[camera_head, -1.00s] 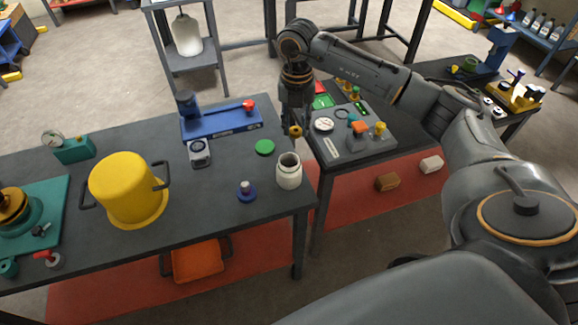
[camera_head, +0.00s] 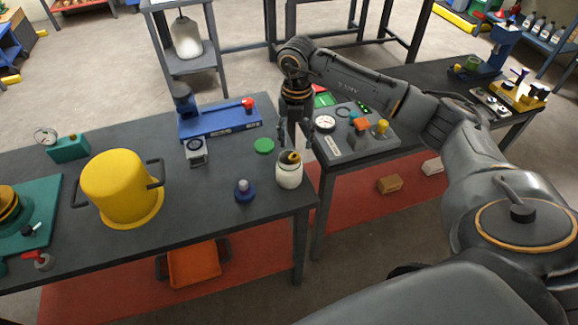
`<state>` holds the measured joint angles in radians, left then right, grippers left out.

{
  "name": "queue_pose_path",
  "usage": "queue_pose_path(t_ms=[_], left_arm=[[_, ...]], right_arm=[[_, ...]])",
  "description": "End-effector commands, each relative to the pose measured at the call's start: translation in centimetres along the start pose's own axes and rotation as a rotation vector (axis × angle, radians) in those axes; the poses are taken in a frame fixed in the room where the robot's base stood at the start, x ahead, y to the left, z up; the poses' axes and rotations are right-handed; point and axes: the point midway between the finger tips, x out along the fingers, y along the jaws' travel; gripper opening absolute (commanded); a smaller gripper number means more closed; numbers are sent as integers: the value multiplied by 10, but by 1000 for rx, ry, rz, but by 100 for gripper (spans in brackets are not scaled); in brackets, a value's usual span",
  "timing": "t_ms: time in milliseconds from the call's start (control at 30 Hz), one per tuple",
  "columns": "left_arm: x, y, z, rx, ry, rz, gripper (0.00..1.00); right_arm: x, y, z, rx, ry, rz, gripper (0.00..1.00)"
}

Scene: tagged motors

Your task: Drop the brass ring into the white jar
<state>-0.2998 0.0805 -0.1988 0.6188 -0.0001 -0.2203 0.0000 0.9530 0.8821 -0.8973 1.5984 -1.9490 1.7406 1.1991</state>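The small brass ring (camera_head: 294,157) shows at the mouth of the white jar (camera_head: 289,175), near the front right corner of the dark table. The jar stands upright, and the ring overlaps its rim in the picture. My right gripper (camera_head: 293,146) points down just above and behind the jar, with its fingertips close to the ring. I cannot tell whether the fingers still touch the ring or how deep it sits. My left gripper is not in view.
A yellow pot (camera_head: 120,187) and a blue fixture (camera_head: 222,122) stand further left. A second table (camera_head: 360,158) with a grey panel is to the right.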

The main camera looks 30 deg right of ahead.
Motion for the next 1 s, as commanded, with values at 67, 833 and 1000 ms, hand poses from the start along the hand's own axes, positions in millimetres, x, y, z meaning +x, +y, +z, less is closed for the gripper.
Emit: queue_pose_path(t_ms=[67,833,1000], left_arm=[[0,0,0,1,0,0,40],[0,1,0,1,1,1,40],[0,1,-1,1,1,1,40]], right_arm=[[0,0,0,0,0,0,56],[-91,1,1,0,-4,4,56],[-113,1,0,0,-1,2,56]])
